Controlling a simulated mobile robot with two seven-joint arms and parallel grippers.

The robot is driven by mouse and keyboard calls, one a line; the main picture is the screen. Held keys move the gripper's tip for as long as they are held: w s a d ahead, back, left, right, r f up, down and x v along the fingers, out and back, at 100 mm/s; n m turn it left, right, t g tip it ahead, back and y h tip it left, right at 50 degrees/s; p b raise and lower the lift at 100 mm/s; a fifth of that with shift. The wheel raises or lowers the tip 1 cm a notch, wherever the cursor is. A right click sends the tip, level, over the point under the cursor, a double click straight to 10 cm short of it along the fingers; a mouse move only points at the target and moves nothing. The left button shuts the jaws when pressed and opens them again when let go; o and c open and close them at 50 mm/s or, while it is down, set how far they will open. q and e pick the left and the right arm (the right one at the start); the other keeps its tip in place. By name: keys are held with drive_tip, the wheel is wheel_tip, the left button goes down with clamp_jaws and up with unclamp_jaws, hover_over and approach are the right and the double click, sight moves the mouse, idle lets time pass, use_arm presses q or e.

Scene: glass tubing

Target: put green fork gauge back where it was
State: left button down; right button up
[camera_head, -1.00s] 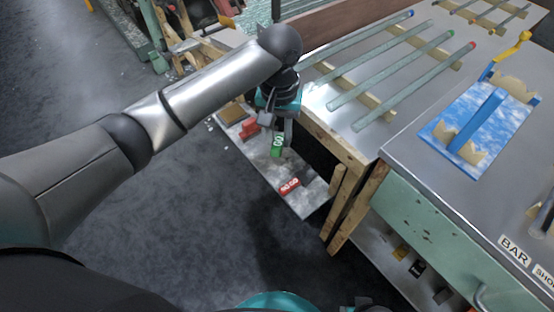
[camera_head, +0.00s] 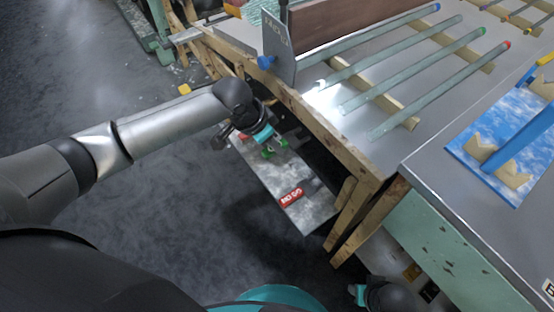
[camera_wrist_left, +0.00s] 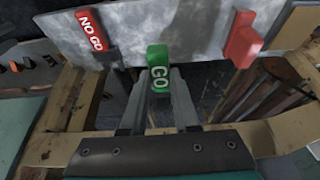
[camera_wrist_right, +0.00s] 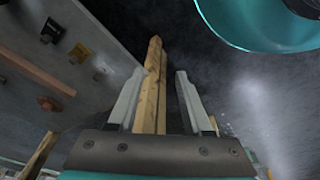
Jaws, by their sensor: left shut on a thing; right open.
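The green fork gauge marked GO (camera_wrist_left: 158,72) is between the fingertips of my left gripper (camera_wrist_left: 160,92), which is shut on it. In the head view, green parts of the gauge (camera_head: 268,152) show under my left gripper (camera_head: 262,142), over the far part of a low grey board (camera_head: 312,212). I cannot tell whether the gauge touches the board. A red NO GO gauge (camera_head: 291,197) lies on the board, nearer than the green one; it also shows in the left wrist view (camera_wrist_left: 90,28). My right gripper (camera_wrist_right: 158,88) is open and empty.
Another red piece (camera_wrist_left: 243,40) stands on the board's other side. The wooden table edge (camera_head: 335,145) rises beside the board, with glass tubes (camera_head: 440,90) on racks above. A wooden post (camera_wrist_right: 152,85) stands beyond my right fingers. Dark floor lies left.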

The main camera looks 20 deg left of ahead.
use_arm(q)
drive_tip(key=b, duration=0.2)
hover_over(278, 166)
drive_tip(key=s, duration=0.1)
drive_tip(key=shift+s+a+f, duration=0.1)
drive_tip(key=shift+a+f, duration=0.15)
drive_tip(key=shift+f, duration=0.95)
drive_tip(key=shift+a+f, duration=0.2)
drive_tip(key=shift+f, duration=1)
wheel_tip(278, 166, down, 2)
drive_tip(key=shift+f+b, duration=0.25)
drive_tip(key=shift+b, duration=0.6)
drive_tip(key=shift+f, duration=0.25)
use_arm(e)
drive_tip(key=w+r+t, duration=0.1)
drive_tip(key=w+r, duration=0.2)
drive_tip(key=r, duration=0.5)
drive_tip(key=shift+w+a+r+t, duration=0.15)
drive_tip(key=shift+a+r+t, duration=0.15)
drive_tip(key=shift+r, duration=0.05)
use_arm(q)
drive_tip(key=c, duration=0.7)
unclamp_jaws()
drive_tip(key=shift+f, duration=0.1)
drive_tip(key=shift+o, duration=0.2)
